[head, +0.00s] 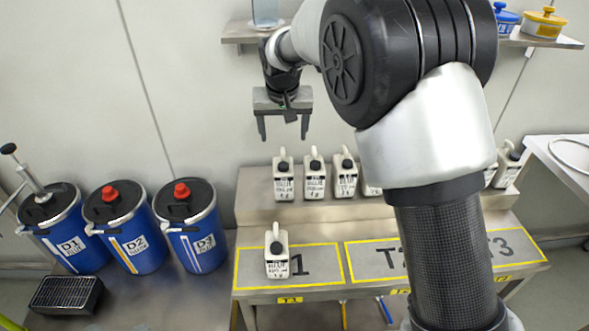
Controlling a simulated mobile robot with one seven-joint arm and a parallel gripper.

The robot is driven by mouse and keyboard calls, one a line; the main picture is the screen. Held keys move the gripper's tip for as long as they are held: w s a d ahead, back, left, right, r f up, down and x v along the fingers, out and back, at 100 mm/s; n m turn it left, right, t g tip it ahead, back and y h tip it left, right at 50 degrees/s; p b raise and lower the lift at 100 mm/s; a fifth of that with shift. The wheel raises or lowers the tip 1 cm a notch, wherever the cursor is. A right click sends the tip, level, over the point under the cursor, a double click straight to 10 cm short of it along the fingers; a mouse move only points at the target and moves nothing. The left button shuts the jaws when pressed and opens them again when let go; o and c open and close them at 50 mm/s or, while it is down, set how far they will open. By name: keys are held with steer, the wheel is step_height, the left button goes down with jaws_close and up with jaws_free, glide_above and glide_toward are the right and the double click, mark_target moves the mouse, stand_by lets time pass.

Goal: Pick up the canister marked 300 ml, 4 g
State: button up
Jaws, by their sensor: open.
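Several white canisters with black caps and black-printed labels stand in a row on the raised back step of the bench, including a left one (283,178), a second (314,176) and a third (345,174). Another canister (277,252) stands alone on the yellow-framed area marked 1. The label print is too small to read for volume or mass, so I cannot tell which is marked 300 ml, 4 g. My gripper (284,138) is open and empty, pointing down above the left end of the row. My arm hides part of the row.
Blue drums D1 (62,228), D2 (126,228) and D3 (190,226) stand at the left beside a black grated box (66,294). A wall shelf (240,32) is behind my gripper. Blue (505,18) and yellow (545,22) containers sit at upper right. A white table (570,165) is at right.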

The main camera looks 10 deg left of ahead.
mark_target(283, 161)
steer(key=x, duration=1.1)
steer(key=shift+f, duration=0.25)
steer(key=x, duration=0.5)
steer(key=shift+s+f+b, duration=0.2)
steer(key=shift+s+b, duration=0.1)
steer(key=shift+b, duration=0.05)
steer(key=shift+r, duration=0.1)
jaws_close()
